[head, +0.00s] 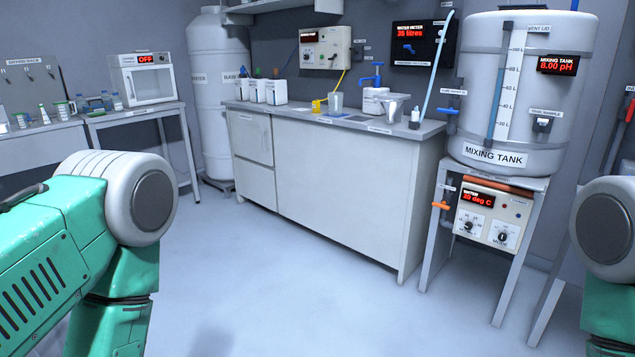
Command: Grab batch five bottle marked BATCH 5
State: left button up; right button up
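No label reading BATCH 5 can be made out. Several small bottles (43,114) stand on the left bench, some with green parts, and their labels are too small to read. More small bottles in blue tones (106,101) stand on the table beside the white oven-like box. A small white bottle (415,118) stands near the right end of the long counter; its marking cannot be read. Green and white links of my arms show at the left and right edges, well short of the benches. Neither gripper is in view.
A mixing tank (547,80) on a metal stand is at right. The white box (147,79) reads OFF. The floor (290,290) ahead is clear.

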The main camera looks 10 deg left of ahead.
aim_at(118, 106)
jog(key=i+u, duration=0.2)
jog(key=i, duration=0.35)
jog(key=i+l+u, duration=0.25)
jog(key=i, duration=0.25)
jog(key=i+j+u, duration=0.25)
jog(key=i+u, duration=0.15)
jog(key=i, duration=0.2)
jog(key=i+j+u, duration=0.1)
jog(key=i+u, duration=0.25)
jog(key=i, duration=0.25)
jog(key=i+l+u, duration=0.1)
jog(key=i+u, duration=0.3)
jog(key=i, duration=0.15)
jog(key=i+l, duration=0.15)
jog(key=i, duration=0.5)
jog(key=i+l, duration=0.15)
jog(key=i, duration=0.5)
jog(key=i+l, duration=0.15)
jog(key=i, duration=0.5)
jog(key=i+l+u, duration=0.25)
jog(key=i, duration=0.2)
jog(key=i+z, duration=0.1)
jog(key=i+j, duration=0.05)
